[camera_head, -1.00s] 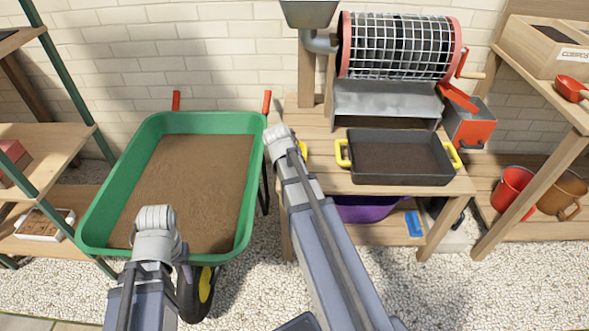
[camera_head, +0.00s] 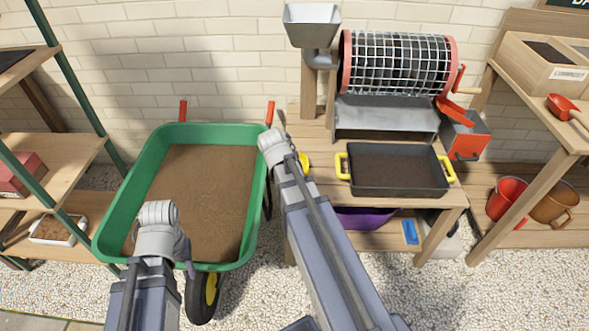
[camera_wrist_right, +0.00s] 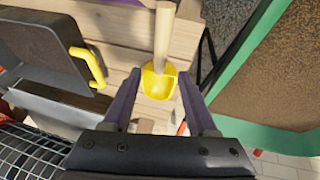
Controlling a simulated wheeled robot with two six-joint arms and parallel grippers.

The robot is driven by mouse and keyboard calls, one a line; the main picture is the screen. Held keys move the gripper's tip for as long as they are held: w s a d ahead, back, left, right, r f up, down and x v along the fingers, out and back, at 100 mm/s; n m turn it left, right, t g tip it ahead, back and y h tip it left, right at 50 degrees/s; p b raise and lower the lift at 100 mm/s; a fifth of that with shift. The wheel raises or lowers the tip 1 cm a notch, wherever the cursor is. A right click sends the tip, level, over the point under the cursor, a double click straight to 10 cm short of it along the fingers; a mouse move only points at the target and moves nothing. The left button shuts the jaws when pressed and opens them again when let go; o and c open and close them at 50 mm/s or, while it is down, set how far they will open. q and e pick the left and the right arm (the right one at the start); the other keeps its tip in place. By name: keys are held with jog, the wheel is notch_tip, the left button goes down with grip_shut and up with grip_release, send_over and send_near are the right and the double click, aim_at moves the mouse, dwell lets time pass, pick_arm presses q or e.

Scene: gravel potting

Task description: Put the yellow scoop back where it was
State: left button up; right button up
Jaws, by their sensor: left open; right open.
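The yellow scoop (camera_wrist_right: 158,82) with its pale wooden handle lies on the slatted wooden bench, in the right wrist view. In the head view only a bit of its yellow (camera_head: 304,162) shows beside my right arm. My right gripper (camera_wrist_right: 160,74) is open, its two purple-grey fingers on either side of the scoop's bowl, with gaps visible and no grip on it. My left gripper (camera_head: 187,262) is mostly hidden by its wrist, over the near part of the green wheelbarrow; it is open, and I see nothing held.
The green wheelbarrow (camera_head: 255,212) of soil stands left of the bench. A black tray (camera_head: 398,190) with yellow handles sits on the bench near the scoop, before the mesh drum (camera_head: 398,62). Shelves flank both sides; a red mug (camera_head: 507,199) stands low at right.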

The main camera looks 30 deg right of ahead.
pick_arm(q)
notch_tip(320, 180, up, 3)
jog(key=shift+r+p, duration=0.2)
jog(key=shift+p, duration=0.9)
pick_arm(e)
jog(key=v, duration=0.3)
jog(key=shift+a+r, duration=0.1)
jog(key=shift+r, duration=0.25)
